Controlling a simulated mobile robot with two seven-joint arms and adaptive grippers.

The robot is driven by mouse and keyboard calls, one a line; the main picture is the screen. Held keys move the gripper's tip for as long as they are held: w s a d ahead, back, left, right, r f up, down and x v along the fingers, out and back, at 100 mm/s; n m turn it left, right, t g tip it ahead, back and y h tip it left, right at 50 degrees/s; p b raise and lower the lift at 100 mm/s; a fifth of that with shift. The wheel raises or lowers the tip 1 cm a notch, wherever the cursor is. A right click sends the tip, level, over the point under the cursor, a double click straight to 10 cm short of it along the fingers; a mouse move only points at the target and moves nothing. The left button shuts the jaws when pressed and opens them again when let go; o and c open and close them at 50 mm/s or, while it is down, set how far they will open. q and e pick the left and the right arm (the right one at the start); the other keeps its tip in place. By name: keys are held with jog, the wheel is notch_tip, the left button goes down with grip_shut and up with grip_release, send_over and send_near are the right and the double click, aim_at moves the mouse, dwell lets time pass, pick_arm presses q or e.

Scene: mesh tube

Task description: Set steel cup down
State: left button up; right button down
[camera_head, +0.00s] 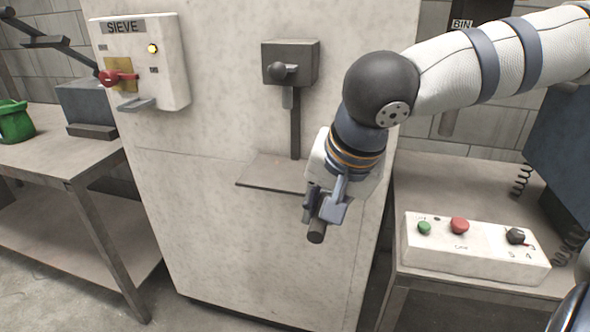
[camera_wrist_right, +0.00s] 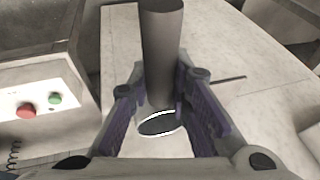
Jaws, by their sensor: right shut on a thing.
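The steel cup shows as a dark grey cylinder (camera_wrist_right: 163,55) between the fingers of my right gripper in the right wrist view. A bright-rimmed dark oval at its near end looks like its mouth. In the head view only a short dark end of the cup (camera_head: 317,233) shows below the fingers. My right gripper (camera_head: 326,208) is shut on it, in front of the pale cabinet and just below and right of a small shelf plate (camera_head: 265,176). The fingers also show in the wrist view (camera_wrist_right: 163,110). The cup appears held in the air. My left gripper is not in view.
A dark outlet with a knob (camera_head: 290,62) is on the cabinet above the plate. A sieve box (camera_head: 140,62) with a red handle is at upper left. A green container (camera_head: 15,122) stands on the left bench. A white button box (camera_head: 475,250) sits on the right bench.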

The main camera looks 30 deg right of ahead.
jog(key=w+d, duration=0.1)
jog(key=w, duration=0.5)
jog(key=w+d, duration=0.1)
jog(key=w, duration=0.5)
jog(key=w+d, duration=0.1)
jog(key=w, duration=0.5)
jog(key=shift+d+f, duration=0.25)
jog(key=shift+f, duration=0.05)
jog(key=shift+s+f, duration=0.1)
jog(key=shift+f, duration=0.3)
jog(key=shift+f, duration=0.15)
jog(key=c, duration=1.5)
grip_release()
jog(key=v, duration=1.2)
